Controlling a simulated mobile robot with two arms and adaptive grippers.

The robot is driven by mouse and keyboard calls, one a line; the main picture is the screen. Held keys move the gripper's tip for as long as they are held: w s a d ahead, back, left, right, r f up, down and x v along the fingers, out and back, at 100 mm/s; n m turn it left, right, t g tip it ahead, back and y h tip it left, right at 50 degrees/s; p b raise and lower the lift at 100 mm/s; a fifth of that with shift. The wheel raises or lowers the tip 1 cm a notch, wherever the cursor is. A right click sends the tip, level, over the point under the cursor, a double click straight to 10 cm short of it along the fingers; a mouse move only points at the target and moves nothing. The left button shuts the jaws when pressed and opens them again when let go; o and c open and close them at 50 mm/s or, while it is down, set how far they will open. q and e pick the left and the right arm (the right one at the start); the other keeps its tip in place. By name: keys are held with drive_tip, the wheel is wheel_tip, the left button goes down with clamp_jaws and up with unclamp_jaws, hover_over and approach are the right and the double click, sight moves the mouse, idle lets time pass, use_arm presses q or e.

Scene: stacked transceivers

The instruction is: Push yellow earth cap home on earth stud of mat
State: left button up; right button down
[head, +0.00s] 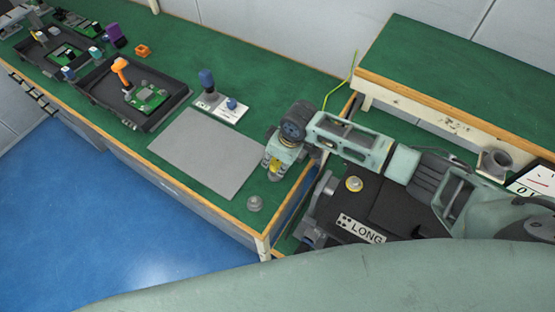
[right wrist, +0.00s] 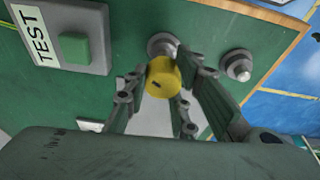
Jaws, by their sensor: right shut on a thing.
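The yellow earth cap (right wrist: 163,78) is between the fingers of my right gripper (right wrist: 165,85), which is shut on it. In the head view the cap is a small yellow patch (head: 274,164) low in my right gripper (head: 272,168), beside the grey mat (head: 208,150). In the right wrist view a round metal piece (right wrist: 161,44) shows just behind the cap, partly covered by it; I cannot tell whether they touch. A second metal stud (right wrist: 238,66) stands apart to the right and shows in the head view (head: 254,203) near the table's front edge. My left gripper is not in view.
A grey TEST box (right wrist: 100,20) with a green button is at the upper left of the wrist view. Black trays (head: 165,112) and a blue-handled tool (head: 207,82) stand beyond the mat. A raised green shelf (head: 460,70) is at the right.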

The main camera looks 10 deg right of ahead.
drive_tip(key=shift+f+b, duration=0.75)
drive_tip(key=shift+f, duration=0.7)
drive_tip(key=c, duration=1.4)
unclamp_jaws()
drive_tip(key=v, duration=1.2)
